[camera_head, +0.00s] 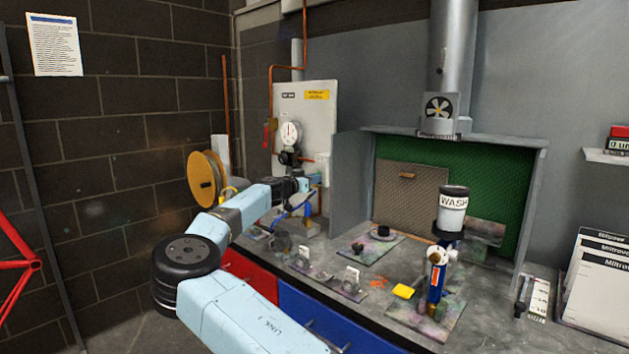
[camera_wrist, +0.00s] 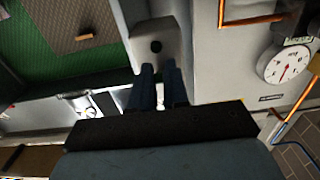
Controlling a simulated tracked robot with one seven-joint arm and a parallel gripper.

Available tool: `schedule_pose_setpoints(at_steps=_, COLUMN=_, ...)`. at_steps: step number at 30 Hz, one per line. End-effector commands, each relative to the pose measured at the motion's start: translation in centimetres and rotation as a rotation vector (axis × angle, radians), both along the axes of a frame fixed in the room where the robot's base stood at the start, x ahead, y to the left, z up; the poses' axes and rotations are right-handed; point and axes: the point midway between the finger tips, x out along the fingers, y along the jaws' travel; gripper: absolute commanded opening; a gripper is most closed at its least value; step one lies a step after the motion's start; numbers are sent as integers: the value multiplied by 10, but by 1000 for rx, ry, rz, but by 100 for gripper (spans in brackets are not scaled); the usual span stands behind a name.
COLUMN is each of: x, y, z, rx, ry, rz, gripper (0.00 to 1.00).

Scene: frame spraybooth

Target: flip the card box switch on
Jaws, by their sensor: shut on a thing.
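In the wrist view a pale grey box (camera_wrist: 156,28) with a round black spot on its front is mounted on the booth's side wall. I take it to be the card box. In the head view a small white box (camera_head: 322,168) on the left outside of the booth seems to be the same one, partly hidden by my arm. My gripper (camera_wrist: 158,67) has its two dark blue fingers close together, tips at the box's lower end. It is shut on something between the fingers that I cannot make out. The switch position is not readable.
A white panel (camera_head: 320,105) with a round gauge (camera_head: 287,135) and copper pipes stands left of the box. The green-backed spray booth (camera_head: 505,180) is to the right. A yellow hose reel (camera_head: 202,178) hangs left.

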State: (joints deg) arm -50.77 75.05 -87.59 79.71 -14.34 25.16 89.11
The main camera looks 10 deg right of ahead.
Motion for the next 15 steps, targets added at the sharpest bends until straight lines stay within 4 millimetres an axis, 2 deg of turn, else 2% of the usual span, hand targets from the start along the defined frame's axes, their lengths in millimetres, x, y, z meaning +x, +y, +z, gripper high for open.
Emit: schedule_pose_setpoints(at_steps=15, x=-1, y=9, z=7, rx=109, ry=72, rz=1, gripper=0)
